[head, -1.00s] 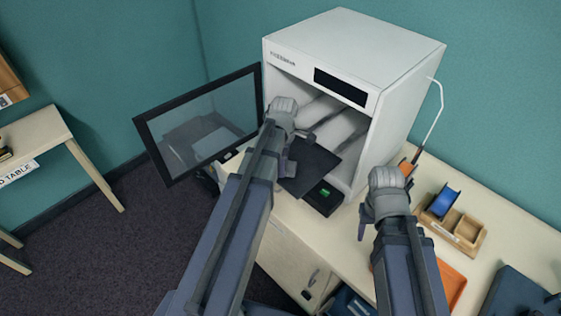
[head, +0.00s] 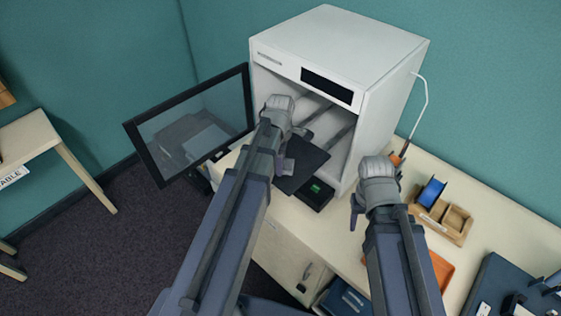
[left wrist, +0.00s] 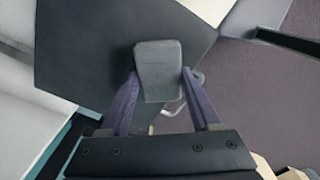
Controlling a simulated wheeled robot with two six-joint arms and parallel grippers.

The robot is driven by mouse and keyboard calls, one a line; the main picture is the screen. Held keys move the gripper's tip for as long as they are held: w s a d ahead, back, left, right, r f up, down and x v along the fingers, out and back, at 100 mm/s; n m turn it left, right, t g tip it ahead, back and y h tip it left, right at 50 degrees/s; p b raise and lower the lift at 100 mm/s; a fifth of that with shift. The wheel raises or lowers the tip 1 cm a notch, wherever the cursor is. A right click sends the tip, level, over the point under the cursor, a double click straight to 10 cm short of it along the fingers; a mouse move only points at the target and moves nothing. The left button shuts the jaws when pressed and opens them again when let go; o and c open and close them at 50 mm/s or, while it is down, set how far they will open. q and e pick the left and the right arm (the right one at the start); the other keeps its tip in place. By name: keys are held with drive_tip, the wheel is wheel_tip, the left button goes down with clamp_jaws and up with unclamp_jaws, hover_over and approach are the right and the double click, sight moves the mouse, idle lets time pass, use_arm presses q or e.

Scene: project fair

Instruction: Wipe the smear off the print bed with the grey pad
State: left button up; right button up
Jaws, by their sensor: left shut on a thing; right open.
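The print bed (head: 306,168) is a dark flat plate at the front of the white printer. It also shows in the left wrist view (left wrist: 85,45). My left gripper (head: 284,166) is over the bed's left part. In the left wrist view its fingers are shut on the grey pad (left wrist: 160,68), which lies over or against the dark bed. I cannot tell whether pad and bed touch. The pad is hidden in the head view. No smear can be made out on the bed. My right gripper (head: 357,209) is open and empty, above the table right of the printer.
The printer (head: 345,45) has its glass door (head: 190,125) swung open to the left. A black box with a green light (head: 317,193) sits before the bed. A wooden holder (head: 457,220) with a blue spool and an orange tray (head: 440,270) stand at the right.

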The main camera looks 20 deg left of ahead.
use_arm(q)
drive_tip(key=shift+r+p, duration=1.55)
drive_tip(key=shift+r, duration=0.4)
wheel_tip(320, 180, up, 3)
drive_tip(key=p, duration=0.3)
drive_tip(key=shift+r, duration=0.1)
drive_tip(key=shift+s, duration=0.15)
